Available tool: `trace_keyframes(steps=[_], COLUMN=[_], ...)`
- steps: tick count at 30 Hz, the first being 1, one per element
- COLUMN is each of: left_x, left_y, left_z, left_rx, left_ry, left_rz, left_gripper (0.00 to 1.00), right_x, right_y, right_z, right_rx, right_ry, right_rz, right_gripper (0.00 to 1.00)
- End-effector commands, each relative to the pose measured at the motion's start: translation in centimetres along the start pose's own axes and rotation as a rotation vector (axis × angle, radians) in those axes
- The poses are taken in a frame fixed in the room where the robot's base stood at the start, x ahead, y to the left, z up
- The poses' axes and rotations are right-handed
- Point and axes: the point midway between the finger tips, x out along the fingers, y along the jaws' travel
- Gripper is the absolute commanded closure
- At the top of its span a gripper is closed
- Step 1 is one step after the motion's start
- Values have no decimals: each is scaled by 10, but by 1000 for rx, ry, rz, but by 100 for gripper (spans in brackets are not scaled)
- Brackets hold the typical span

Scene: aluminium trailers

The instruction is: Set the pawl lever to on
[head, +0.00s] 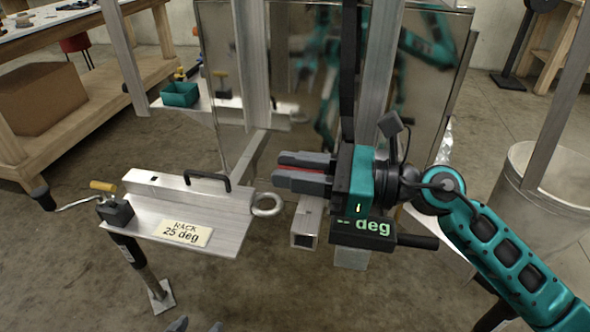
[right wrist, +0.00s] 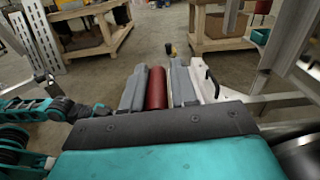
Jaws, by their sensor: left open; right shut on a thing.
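My right gripper (head: 303,174) comes in from the right in the head view, its grey fingers pointing left and closed around a red bar. Only a thin strip of red shows between them there. In the right wrist view the red bar (right wrist: 156,88) is a cylinder lying lengthwise between the two fingers. I cannot tell whether this bar is the pawl lever, and no lever marked on or off is readable. My left gripper (head: 197,326) shows only as two separated fingertips at the bottom edge of the head view, open and empty.
An aluminium coupler plate (head: 226,236) with a ring (head: 266,205), a black handle (head: 228,183) and a "RACK 25 deg" label (head: 183,232) lies left of my right gripper. A display box (head: 362,234) reading "-- deg" sits below it. Uprights stand behind. A metal bin (head: 555,200) stands right.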

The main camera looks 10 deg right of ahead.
Motion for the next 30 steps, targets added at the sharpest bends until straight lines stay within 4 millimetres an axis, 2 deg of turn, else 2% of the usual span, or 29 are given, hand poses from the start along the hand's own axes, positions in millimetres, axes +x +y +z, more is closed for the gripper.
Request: trace_keyframes(steps=[1,9,30], left_x=[0,-1,-4], left_y=[0,0,-1], left_z=[0,-2,-4], left_rx=[0,1,1], left_ry=[1,3,2], left_rz=[0,1,-4], left_gripper=[40,40,40], right_x=[1,1,2], right_y=[5,6,-4], right_z=[-3,-4,4], right_rx=[10,18,115], right_ry=[5,7,5], right_rz=[13,17,13], right_gripper=[100,100,100])
